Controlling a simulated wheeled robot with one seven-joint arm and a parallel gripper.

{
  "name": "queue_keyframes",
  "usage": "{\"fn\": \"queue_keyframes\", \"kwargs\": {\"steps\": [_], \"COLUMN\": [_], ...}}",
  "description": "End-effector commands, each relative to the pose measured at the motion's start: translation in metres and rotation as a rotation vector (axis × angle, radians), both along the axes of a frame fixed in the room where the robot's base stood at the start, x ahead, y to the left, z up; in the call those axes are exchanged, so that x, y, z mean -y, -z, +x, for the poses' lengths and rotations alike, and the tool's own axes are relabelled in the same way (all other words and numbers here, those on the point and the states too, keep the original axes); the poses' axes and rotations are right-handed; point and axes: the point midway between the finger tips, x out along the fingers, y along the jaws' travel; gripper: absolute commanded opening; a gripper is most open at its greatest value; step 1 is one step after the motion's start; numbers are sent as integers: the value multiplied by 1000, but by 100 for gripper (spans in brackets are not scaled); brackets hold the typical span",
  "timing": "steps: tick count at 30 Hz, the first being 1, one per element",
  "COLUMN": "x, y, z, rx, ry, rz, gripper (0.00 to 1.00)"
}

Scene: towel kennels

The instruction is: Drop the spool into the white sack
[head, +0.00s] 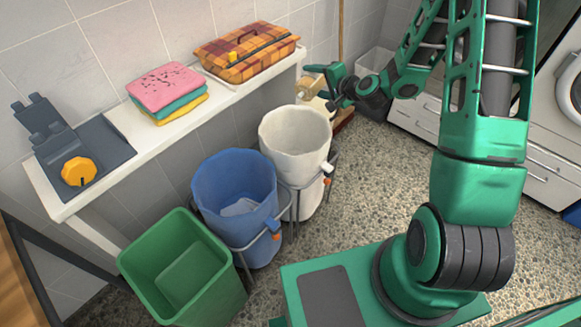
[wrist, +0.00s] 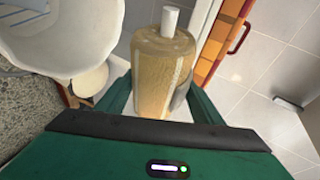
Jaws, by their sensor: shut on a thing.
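The spool (wrist: 163,65) is a tan, wound cylinder with a pale core end sticking out. My gripper (wrist: 160,100) is shut on it, one finger on each side. In the head view the spool (head: 312,83) and my gripper (head: 330,86) are near the right end of the shelf, above and slightly right of the white sack's far rim. The white sack (head: 295,150) is open at the top and stands in a metal frame. In the wrist view the white sack (wrist: 75,35) is at the upper left, and the spool is beside it, not over its opening.
A blue sack (head: 235,190) and a green bin (head: 180,270) stand in line left of the white sack.

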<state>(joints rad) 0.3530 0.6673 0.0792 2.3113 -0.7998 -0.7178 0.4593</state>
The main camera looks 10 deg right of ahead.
Motion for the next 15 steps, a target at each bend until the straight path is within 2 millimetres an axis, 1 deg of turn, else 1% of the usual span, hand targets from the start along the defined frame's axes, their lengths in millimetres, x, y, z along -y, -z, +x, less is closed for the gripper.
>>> {"fn": "queue_keyframes", "kwargs": {"steps": [1, 6, 9, 12, 15], "x": [-5, -18, -24, -28, -30], "y": [19, 65, 86, 100, 108], "z": [6, 21, 26, 29, 30], "rx": [-5, -6, -6, -4, -5], "ry": [-7, -29, -38, -42, -45], "rz": [4, 1, -2, -4, -4], "gripper": [36, 36, 36, 36, 36]}}
